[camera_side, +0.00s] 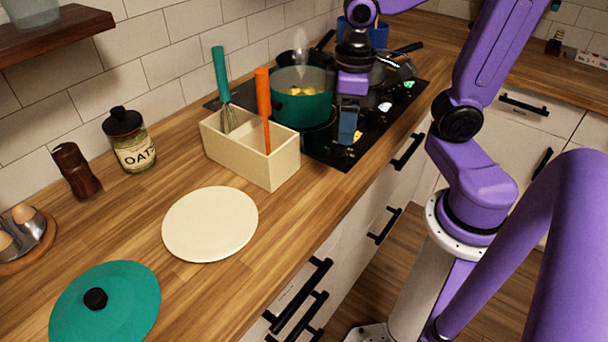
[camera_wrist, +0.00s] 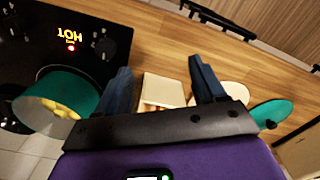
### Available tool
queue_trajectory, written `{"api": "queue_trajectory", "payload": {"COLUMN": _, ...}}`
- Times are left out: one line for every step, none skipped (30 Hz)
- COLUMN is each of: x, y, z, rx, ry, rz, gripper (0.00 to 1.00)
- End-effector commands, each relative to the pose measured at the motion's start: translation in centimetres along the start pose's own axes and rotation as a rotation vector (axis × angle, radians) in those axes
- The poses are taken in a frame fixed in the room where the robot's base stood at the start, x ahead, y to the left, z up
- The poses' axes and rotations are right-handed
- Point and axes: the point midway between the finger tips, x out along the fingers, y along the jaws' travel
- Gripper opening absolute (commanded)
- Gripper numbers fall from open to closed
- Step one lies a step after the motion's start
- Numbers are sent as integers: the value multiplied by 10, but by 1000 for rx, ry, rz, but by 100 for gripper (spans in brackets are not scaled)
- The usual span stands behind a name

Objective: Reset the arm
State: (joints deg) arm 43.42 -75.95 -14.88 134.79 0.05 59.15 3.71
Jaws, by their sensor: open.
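My gripper (camera_side: 347,122) hangs over the front edge of the black cooktop in the side view, just right of the teal pot (camera_side: 302,107). In the wrist view my gripper (camera_wrist: 158,82) has its two dark blue fingers wide apart with nothing held between them. The cream utensil box (camera_wrist: 163,88) shows beyond the gap between the fingers, well below them. The teal pot also shows in the wrist view (camera_wrist: 82,92), left of the fingers, with yellow contents in it. The purple arm reaches in from the right of the side view.
The cream box (camera_side: 277,168) holds a teal whisk (camera_side: 221,75) and an orange-handled utensil (camera_side: 263,105). A cream plate (camera_side: 210,224) and a teal lid (camera_side: 105,305) lie on the counter. Steam rises above the pot; pans stand behind it. The cooktop display reads HOT (camera_wrist: 73,35).

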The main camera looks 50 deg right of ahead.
Motion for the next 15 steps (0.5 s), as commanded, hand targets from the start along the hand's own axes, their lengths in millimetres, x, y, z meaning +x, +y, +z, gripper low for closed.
{"api": "queue_trajectory", "payload": {"x": 3, "y": -10, "z": 6, "rx": -61, "ry": 1, "rz": -1, "gripper": 69}}
{"api": "queue_trajectory", "payload": {"x": 4, "y": -16, "z": 9, "rx": -96, "ry": 1, "rz": -2, "gripper": 69}}
{"api": "queue_trajectory", "payload": {"x": 6, "y": -23, "z": 13, "rx": -141, "ry": 2, "rz": -2, "gripper": 69}}
{"api": "queue_trajectory", "payload": {"x": 8, "y": -28, "z": 17, "rx": -175, "ry": 4, "rz": -3, "gripper": 69}}
{"api": "queue_trajectory", "payload": {"x": 9, "y": -33, "z": 20, "rx": -209, "ry": 4, "rz": -4, "gripper": 69}}
{"api": "queue_trajectory", "payload": {"x": 12, "y": -40, "z": 26, "rx": -254, "ry": 4, "rz": -5, "gripper": 69}}
{"api": "queue_trajectory", "payload": {"x": 13, "y": -44, "z": 30, "rx": -288, "ry": 5, "rz": -6, "gripper": 69}}
{"api": "queue_trajectory", "payload": {"x": 14, "y": -49, "z": 34, "rx": -322, "ry": 6, "rz": -6, "gripper": 69}}
{"api": "queue_trajectory", "payload": {"x": 17, "y": -55, "z": 40, "rx": -366, "ry": 7, "rz": -7, "gripper": 69}}
{"api": "queue_trajectory", "payload": {"x": 18, "y": -59, "z": 44, "rx": -397, "ry": 7, "rz": -8, "gripper": 69}}
{"api": "queue_trajectory", "payload": {"x": 19, "y": -62, "z": 48, "rx": -425, "ry": 8, "rz": -9, "gripper": 69}}
{"api": "queue_trajectory", "payload": {"x": 21, "y": -67, "z": 52, "rx": -461, "ry": 9, "rz": -10, "gripper": 69}}
{"api": "queue_trajectory", "payload": {"x": 22, "y": -70, "z": 56, "rx": -485, "ry": 10, "rz": -10, "gripper": 69}}
{"api": "queue_trajectory", "payload": {"x": 23, "y": -72, "z": 59, "rx": -507, "ry": 10, "rz": -11, "gripper": 69}}
{"api": "queue_trajectory", "payload": {"x": 24, "y": -75, "z": 63, "rx": -531, "ry": 11, "rz": -12, "gripper": 69}}
